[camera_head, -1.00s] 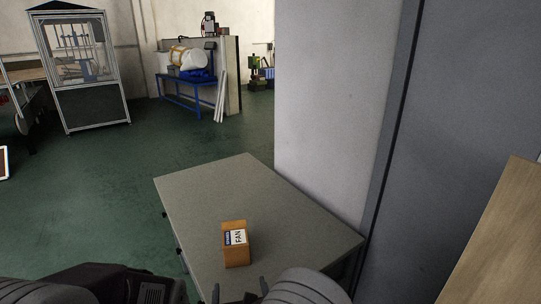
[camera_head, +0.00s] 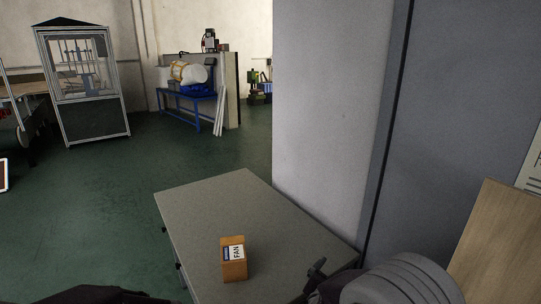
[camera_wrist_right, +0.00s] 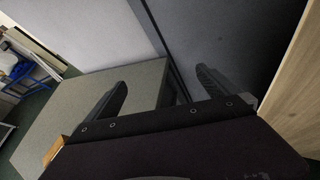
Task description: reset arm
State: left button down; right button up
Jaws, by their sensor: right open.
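My right arm reaches in from the bottom right of the head view. Its gripper (camera_head: 318,272) is at the right front part of the grey table (camera_head: 205,205), to the right of a small orange-brown box (camera_head: 234,270) labelled FAN, and apart from it. In the right wrist view the gripper (camera_wrist_right: 162,80) shows two dark fingers spread wide with nothing between them. The box (camera_wrist_right: 52,150) shows partly at the lower left there. Only a dark part of my left arm shows at the bottom left of the head view; its gripper is out of view.
A grey wall or pillar (camera_head: 325,120) rises along the table's right side. A wooden panel (camera_head: 500,235) stands at the far right. A glazed cabinet (camera_head: 80,85) and a blue bench (camera_head: 190,105) are at the back. Green floor is clear left of the table.

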jog(key=s+d+m+g+h, duration=0.2)
jog(key=s+d+m+g, duration=0.25)
jog(key=d, duration=0.35)
jog(key=s+d+f+m+g+y+p, duration=0.1)
jog(key=s+d+m+g, duration=0.15)
jog(key=s+m, duration=0.3)
jog(key=s+d+f+m+g+y+p, duration=0.1)
jog(key=s+d+f+m+g, duration=0.15)
jog(key=s+m, duration=0.35)
jog(key=s+a+f+m+y, duration=0.2)
jog(key=a+m+y, duration=0.5)
jog(key=a+m, duration=0.4)
jog(key=a+f, duration=0.1)
jog(key=a, duration=0.1)
jog(key=shift+s+a+g, duration=0.15)
jog(key=shift+a+g, duration=0.15)
jog(key=shift+g, duration=0.05)
